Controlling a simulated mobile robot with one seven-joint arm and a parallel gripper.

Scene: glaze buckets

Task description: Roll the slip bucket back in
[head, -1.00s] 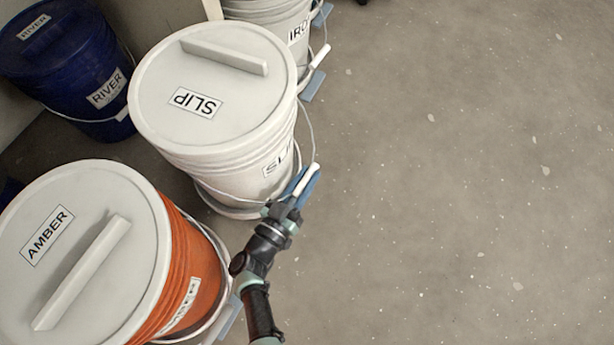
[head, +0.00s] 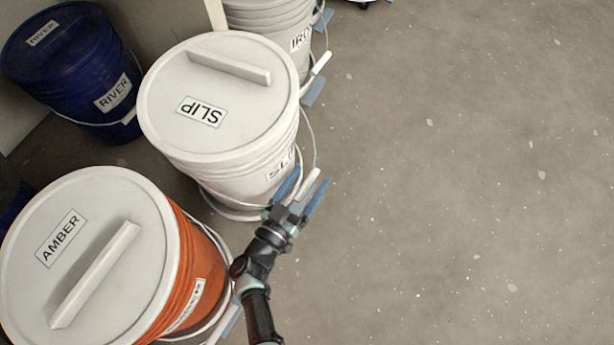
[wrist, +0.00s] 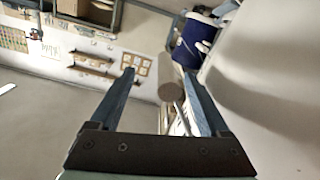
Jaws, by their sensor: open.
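The slip bucket (head: 219,97) is white with a lid labelled SLIP and stands upright between the orange amber bucket (head: 200,265) and the grey-white iron bucket. Its wire bail hangs on the right side with a white grip (head: 311,184). My gripper (head: 303,190) is open, its blue fingers on either side of that grip; I cannot tell whether they touch it. In the wrist view the round end of the grip (wrist: 172,92) shows between the open fingers (wrist: 156,90). The bucket's white wall (wrist: 265,75) fills the right of that view.
The iron bucket (head: 268,30) stands behind the slip bucket, and a blue river bucket (head: 72,70) stands at the back left by a wall. The amber bucket is close to my arm on the left. The speckled floor (head: 450,180) to the right is clear.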

